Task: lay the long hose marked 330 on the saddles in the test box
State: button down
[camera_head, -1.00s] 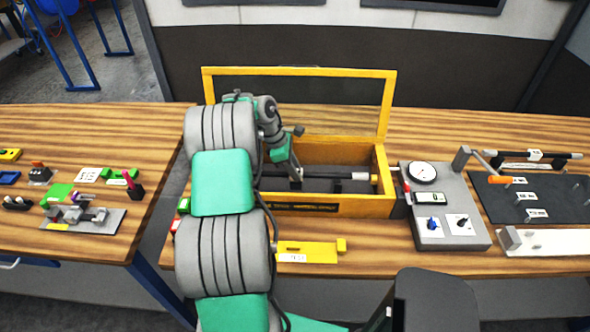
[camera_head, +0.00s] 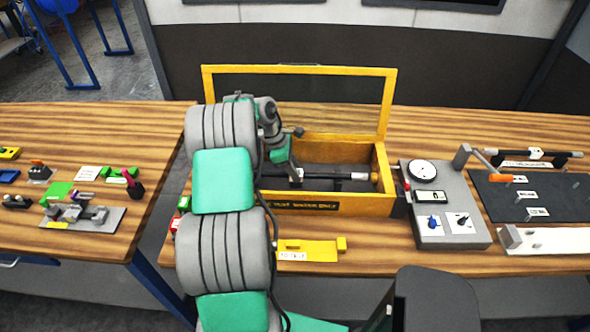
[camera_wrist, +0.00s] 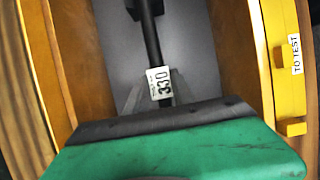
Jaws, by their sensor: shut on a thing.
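The hose marked 330 is a long dark rod-like hose (camera_wrist: 150,45) with a white 330 tag (camera_wrist: 160,83) in the wrist view. It also shows inside the test box (camera_head: 345,176) in the head view, running left to right. My gripper (camera_head: 295,178) reaches into the box and is shut on the hose; its green and black housing hides the near part in the wrist view. The yellow-walled test box (camera_head: 340,206) has its lid standing open at the back. A dark block by the hose's far end may be a saddle; I cannot tell whether the hose touches it.
A grey gauge unit (camera_head: 430,232) stands right of the box. Beyond it is a dark mat (camera_head: 545,205) with pegs and another hose. A yellow tray (camera_head: 310,250) lies in front of the box. The raised lid frame (camera_head: 390,105) bounds the back.

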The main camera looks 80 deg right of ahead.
jog(key=c, duration=1)
grip_release()
jog(key=shift+f, duration=0.15)
jog(key=shift+r, duration=3.5)
